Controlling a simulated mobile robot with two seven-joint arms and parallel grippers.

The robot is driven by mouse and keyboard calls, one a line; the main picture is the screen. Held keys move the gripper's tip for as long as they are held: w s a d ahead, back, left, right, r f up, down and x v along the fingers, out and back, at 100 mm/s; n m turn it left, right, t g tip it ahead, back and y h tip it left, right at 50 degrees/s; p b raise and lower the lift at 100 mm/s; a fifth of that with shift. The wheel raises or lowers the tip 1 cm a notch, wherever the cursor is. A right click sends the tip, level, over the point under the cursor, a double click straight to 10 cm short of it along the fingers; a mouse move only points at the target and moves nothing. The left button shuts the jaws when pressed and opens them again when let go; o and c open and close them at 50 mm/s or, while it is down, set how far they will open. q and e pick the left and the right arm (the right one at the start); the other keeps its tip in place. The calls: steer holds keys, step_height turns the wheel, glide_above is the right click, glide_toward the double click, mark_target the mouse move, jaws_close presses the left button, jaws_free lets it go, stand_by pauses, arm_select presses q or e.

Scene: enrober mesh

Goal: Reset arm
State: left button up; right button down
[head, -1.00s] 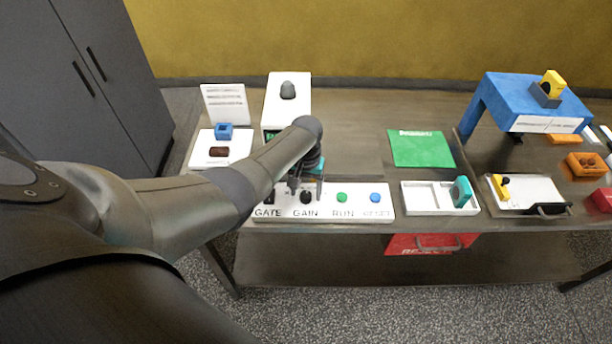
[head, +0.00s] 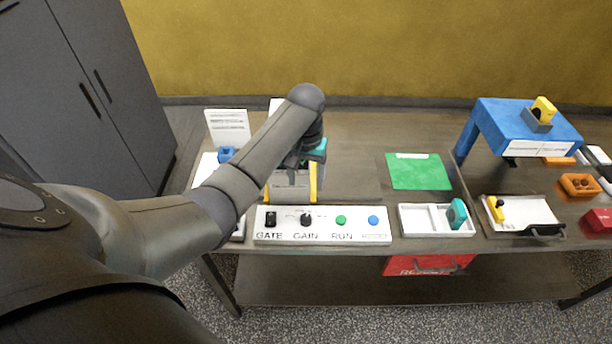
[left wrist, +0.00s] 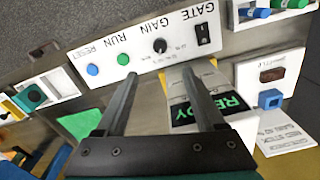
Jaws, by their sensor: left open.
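My left gripper (head: 291,164) is open and empty, past the far edge of the white control panel (head: 265,238) in the head view. In the left wrist view its two dark fingers (left wrist: 160,75) are spread apart, with a grey and yellow part (left wrist: 180,77) beyond them. The panel carries a black GATE switch (head: 270,218), a black GAIN knob (head: 307,219), a green RUN button (head: 341,220) and a blue RESET button (head: 373,221). A display (left wrist: 205,108) shows READY in green, partly behind a finger. My right gripper is not in view.
A green mat (head: 420,171), a white divided tray (head: 420,219) with a teal piece (head: 457,213), and a blue stand (head: 495,118) lie to the right. A red drawer (head: 400,266) is below the tabletop. The table between panel and mat is clear.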

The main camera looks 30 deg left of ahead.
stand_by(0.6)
arm_select(q)
steer(key=s+d+f+m+t, duration=0.1)
steer(key=s+d+f+m, duration=0.1)
steer(key=s+d, duration=0.3)
steer(key=s+d+f+m+t, duration=0.1)
steer(key=s+d+f+m, duration=0.15)
steer(key=s, duration=0.55)
steer(key=s+d+r+m+t, duration=0.1)
steer(key=s+d+r, duration=0.15)
steer(key=s, duration=0.25)
steer(key=s+d+r, duration=0.2)
steer(key=s+r, duration=0.1)
steer(key=s, duration=0.3)
step_height(320, 180, down, 34)
steer(key=s+b, duration=0.2)
steer(key=b, duration=1)
steer(key=s+a+f+g+b, duration=0.1)
steer(key=s+f+b, duration=0.4)
steer(key=f, duration=0.7)
steer(key=s+a+f+g+b, duration=0.1)
steer(key=s+a+f+b, duration=0.1)
steer(key=s+f+b, duration=0.4)
steer(key=s+f, duration=0.4)
steer(key=f, duration=0.3)
steer(key=shift+s+m, duration=0.2)
steer(key=shift+m, duration=0.15)
